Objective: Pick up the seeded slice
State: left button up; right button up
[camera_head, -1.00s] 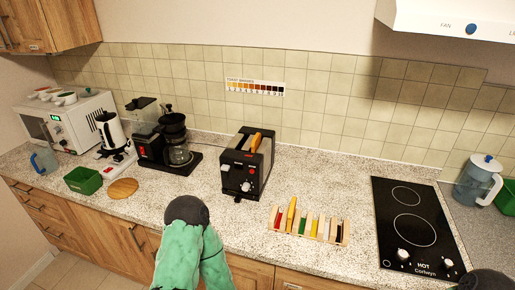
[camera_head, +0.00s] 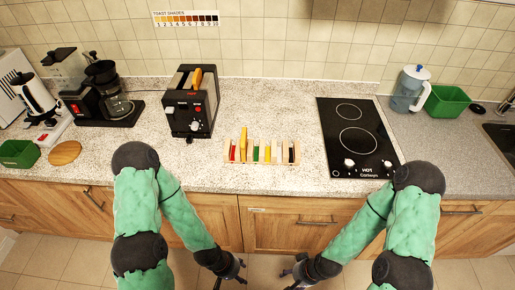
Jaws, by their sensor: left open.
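A golden-brown slice (camera_head: 197,78) stands up out of the black toaster (camera_head: 191,112). Another tan slice (camera_head: 243,143) stands upright in a wooden rack (camera_head: 279,163) with coloured dividers. Seeds are too small to make out, so I cannot tell which slice is the seeded one. My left gripper (camera_head: 232,273) is open and empty, low in front of the counter's front edge, below the rack. My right gripper (camera_head: 288,277) also looks open and empty, just right of the left one. Both are apart from the slices.
A black hob (camera_head: 357,140) lies right of the rack. A jug (camera_head: 410,90) and green bin (camera_head: 447,101) stand at right. Counter around the rack is clear.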

aim_at(197, 76)
jog(key=j+z, duration=0.3)
jog(key=j, duration=0.2)
jog(key=j+z, duration=0.35)
jog(key=j, duration=0.15)
jog(key=k+j+z, duration=0.15)
jog(key=j+z, duration=0.15)
jog(key=j, duration=0.15)
jog(key=k+j+z, duration=0.15)
jog(key=j+z, duration=0.15)
jog(key=j, duration=0.15)
